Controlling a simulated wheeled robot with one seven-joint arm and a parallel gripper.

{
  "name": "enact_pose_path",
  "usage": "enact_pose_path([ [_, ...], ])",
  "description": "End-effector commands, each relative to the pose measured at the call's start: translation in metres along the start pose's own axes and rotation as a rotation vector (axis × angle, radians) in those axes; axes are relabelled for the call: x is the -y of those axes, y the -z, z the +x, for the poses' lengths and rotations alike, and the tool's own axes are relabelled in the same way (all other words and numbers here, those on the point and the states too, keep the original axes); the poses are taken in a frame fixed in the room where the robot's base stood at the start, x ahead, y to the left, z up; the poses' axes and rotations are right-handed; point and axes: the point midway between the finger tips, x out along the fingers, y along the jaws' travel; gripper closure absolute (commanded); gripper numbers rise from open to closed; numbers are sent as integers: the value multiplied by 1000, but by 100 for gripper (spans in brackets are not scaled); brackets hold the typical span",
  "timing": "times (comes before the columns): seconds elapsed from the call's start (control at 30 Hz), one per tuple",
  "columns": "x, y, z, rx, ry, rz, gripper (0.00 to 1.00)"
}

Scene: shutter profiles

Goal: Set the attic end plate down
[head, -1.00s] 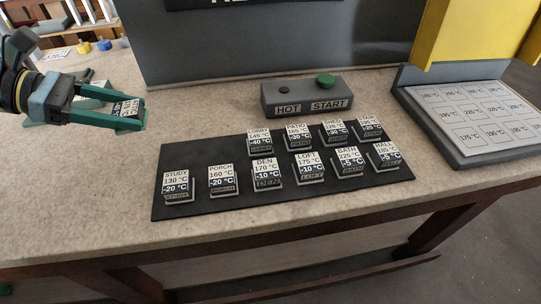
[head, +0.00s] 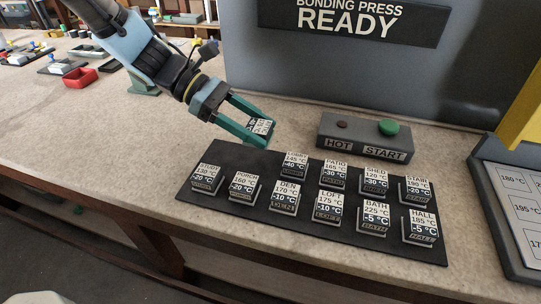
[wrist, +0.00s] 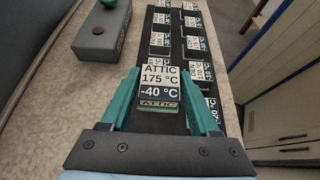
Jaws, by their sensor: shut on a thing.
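My gripper (head: 254,123) has green fingers and is shut on the attic end plate (head: 260,126), a small plate with a white and black label. In the wrist view the plate (wrist: 160,83) reads "ATTIC 175 °C -40 °C" and sits between the fingertips. In the head view the gripper is over the back left part of the black mat (head: 250,212), near its rear edge. Whether the plate touches the mat cannot be told. Several other labelled plates stand on the mat in two rows, among them Porch (head: 244,187) and Study (head: 207,179).
A grey control box (head: 365,138) with a green button stands behind the mat, below the bonding press (head: 300,80) whose sign reads "READY". A tray with a temperature chart (head: 520,205) is at the right. A red bin (head: 80,78) lies at the far left. The table left of the mat is clear.

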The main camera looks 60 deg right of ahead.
Motion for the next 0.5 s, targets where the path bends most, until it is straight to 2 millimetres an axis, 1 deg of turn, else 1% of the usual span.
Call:
enact_pose_path([
  [0.1,0,15,9,2,2,-4,100],
  [0.27,0,27,16,2,1,-2,100],
  [0.4,0,45,25,2,2,-3,100],
  [0.5,0,55,31,2,1,-2,100],
])
